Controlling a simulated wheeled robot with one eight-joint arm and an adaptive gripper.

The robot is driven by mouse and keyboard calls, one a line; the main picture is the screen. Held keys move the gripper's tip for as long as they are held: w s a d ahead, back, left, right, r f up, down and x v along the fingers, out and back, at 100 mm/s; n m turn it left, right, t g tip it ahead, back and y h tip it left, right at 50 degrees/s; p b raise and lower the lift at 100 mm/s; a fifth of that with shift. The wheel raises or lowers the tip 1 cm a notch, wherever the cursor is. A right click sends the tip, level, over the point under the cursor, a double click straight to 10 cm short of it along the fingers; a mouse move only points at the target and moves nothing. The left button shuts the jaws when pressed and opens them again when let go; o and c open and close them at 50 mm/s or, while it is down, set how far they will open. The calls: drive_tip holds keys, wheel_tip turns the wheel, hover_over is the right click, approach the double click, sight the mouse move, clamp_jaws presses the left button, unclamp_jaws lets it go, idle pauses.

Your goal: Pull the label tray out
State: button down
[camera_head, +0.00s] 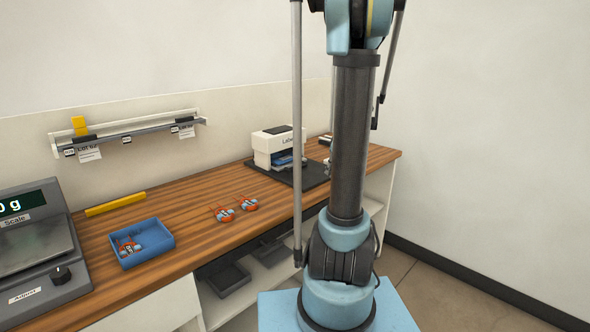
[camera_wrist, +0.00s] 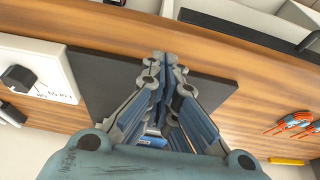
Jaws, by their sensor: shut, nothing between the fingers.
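The label printer (camera_head: 276,147) is a white box with a dark top on the bench, in the head view. The blue label tray (camera_head: 283,158) shows low in its front. My gripper (camera_wrist: 160,62) is shut and empty in the wrist view, its fingertips together over the dark mat (camera_wrist: 98,85). A small blue and white patch (camera_wrist: 152,141) shows between the finger links; I cannot tell whether it is the tray. The gripper hides most of the printer there. I cannot make out the gripper clearly in the head view.
A white unit with a black knob (camera_wrist: 18,79) stands left of the mat in the wrist view. Orange-and-white wire pieces (camera_head: 235,209) and a blue bin (camera_head: 142,243) lie on the bench. A scale (camera_head: 38,250) stands at the left, and a rail (camera_head: 130,133) hangs on the wall.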

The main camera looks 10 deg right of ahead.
drive_tip(key=shift+r, duration=0.1)
idle(0.3)
wheel_tip(320, 180, up, 7)
drive_tip(key=shift+w, duration=0.15)
idle(0.8)
drive_tip(key=shift+a, duration=0.1)
